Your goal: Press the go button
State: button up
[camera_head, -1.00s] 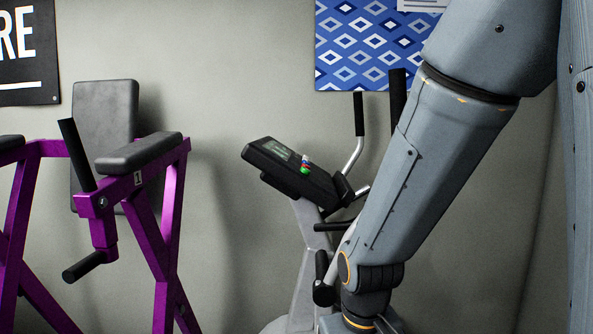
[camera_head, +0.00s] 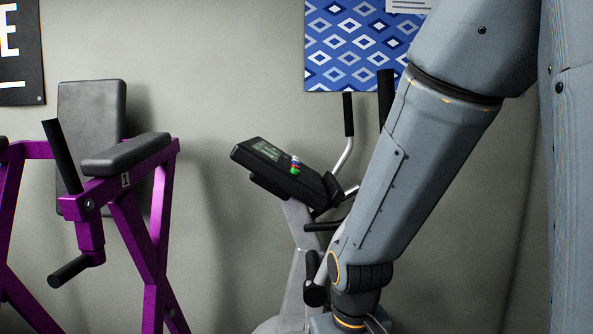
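The exercise machine's black console (camera_head: 258,172) stands tilted on a grey post in the middle of the view, with a greenish screen (camera_head: 267,150) on its face. Small coloured buttons (camera_head: 295,165), green, red, blue and whitish, sit at the console's right part. I cannot tell which of them is the go button; they are too small to read. My arm comes down from the upper right, to the right of the console. My gripper is out of view below the bottom edge. Nothing of mine touches the console.
A purple-framed machine with black pads (camera_head: 125,155) stands at the left. Black-gripped handlebars (camera_head: 348,115) rise behind the console, partly hidden by my arm. A blue patterned poster (camera_head: 350,50) hangs on the grey wall. Bare wall shows between the two machines.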

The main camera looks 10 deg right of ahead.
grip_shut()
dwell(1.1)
